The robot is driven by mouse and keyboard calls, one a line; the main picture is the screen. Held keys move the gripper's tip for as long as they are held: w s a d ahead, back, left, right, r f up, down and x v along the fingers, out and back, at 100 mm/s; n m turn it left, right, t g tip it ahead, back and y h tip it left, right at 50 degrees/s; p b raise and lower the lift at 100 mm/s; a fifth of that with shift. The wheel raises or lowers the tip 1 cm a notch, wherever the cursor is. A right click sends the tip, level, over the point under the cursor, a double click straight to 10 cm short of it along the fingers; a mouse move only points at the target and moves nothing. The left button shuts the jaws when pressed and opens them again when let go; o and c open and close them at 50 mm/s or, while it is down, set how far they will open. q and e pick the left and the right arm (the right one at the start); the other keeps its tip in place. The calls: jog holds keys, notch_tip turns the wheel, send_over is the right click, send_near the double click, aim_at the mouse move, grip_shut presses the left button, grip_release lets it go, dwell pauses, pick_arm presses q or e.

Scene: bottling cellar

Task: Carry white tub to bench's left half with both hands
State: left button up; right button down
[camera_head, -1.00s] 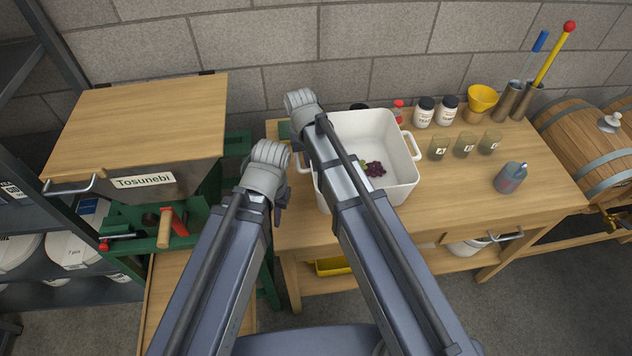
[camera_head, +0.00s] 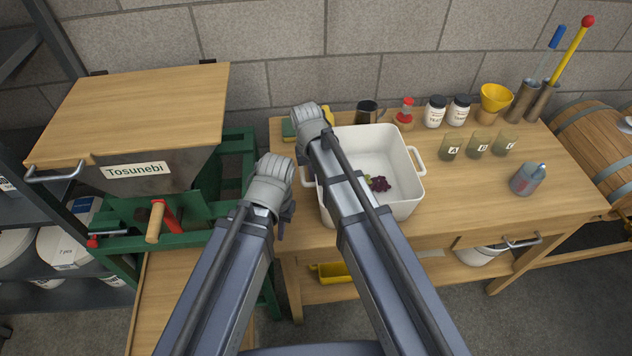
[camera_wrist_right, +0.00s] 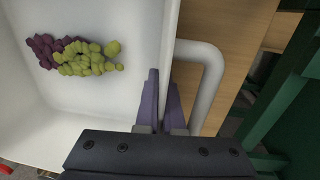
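The white tub (camera_head: 410,195) is over the left half of the bench (camera_head: 470,205), upright; I cannot tell if its base touches. Grapes (camera_head: 378,184) lie inside, dark and green. My right arm reaches over the tub to its left wall. In the right wrist view my right gripper (camera_wrist_right: 163,95) has one finger on each side of that wall, beside the tub's left handle (camera_wrist_right: 210,75). My left gripper (camera_head: 284,217) points down at the tub's left front, apparently beside it. Its finger gap is not clear, and I see nothing in it.
A black mug (camera_head: 367,112), a red-capped bottle (camera_head: 405,112) and white jars (camera_head: 435,112) stand behind the tub. The green-framed press (camera_head: 185,222) is close on the left.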

pick_arm(q)
jog(key=shift+f, duration=0.15)
pick_arm(e)
jog(key=shift+f, duration=0.15)
jog(key=c, duration=1)
grip_release()
jog(key=shift+c, duration=0.2)
